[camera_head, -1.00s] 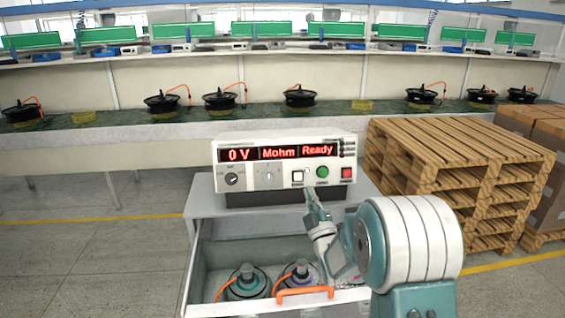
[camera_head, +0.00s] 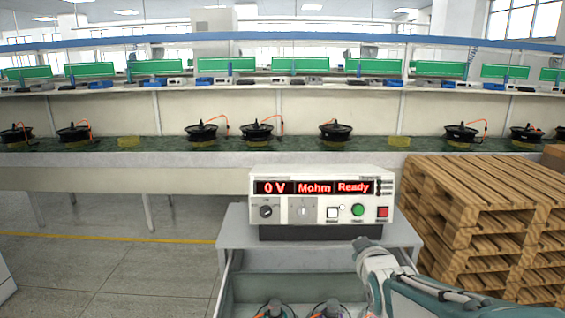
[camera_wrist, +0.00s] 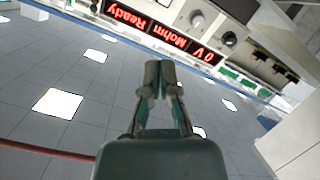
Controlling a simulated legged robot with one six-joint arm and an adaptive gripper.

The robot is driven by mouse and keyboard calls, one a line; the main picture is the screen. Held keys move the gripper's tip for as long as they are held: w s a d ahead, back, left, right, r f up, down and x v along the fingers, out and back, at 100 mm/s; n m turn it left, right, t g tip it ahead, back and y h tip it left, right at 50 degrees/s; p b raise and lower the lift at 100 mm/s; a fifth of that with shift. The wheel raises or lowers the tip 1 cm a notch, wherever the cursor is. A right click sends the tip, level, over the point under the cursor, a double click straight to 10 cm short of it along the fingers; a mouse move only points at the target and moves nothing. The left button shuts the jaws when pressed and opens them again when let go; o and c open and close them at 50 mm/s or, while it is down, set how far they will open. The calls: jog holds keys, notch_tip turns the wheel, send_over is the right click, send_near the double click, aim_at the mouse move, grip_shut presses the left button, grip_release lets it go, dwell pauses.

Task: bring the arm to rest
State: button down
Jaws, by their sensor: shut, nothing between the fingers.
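My gripper (camera_wrist: 160,80) is in the middle of the wrist view, its two fingertips together with nothing between them. In the head view my gripper (camera_head: 362,245) is small and sits just below the tester's front, to the right of its middle. It points up towards the white tester (camera_head: 322,203), whose red display reads "0 V Mohm Ready". I cannot tell the exact gap between them. The tester also shows at the top of the wrist view (camera_wrist: 225,18), tilted and upside down.
The tester stands on a grey cabinet (camera_head: 232,232) with an open drawer (camera_head: 255,285) holding two probe-like items. Wooden pallets (camera_head: 475,215) stand close on the right. A long bench (camera_head: 100,160) with several black hub motors runs behind.

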jog(key=s+f+m+g, duration=0.1)
jog(key=s+m+g, duration=0.1)
jog(key=s, duration=0.7)
jog(key=s+f+m+g, duration=0.2)
jog(key=s+g, duration=0.2)
jog(key=s, duration=0.5)
jog(key=s+a+f+m+g, duration=0.1)
jog(key=s+m+g, duration=0.1)
jog(key=s, duration=0.7)
jog(key=shift+f+g, duration=0.3)
jog(key=shift+g, duration=0.3)
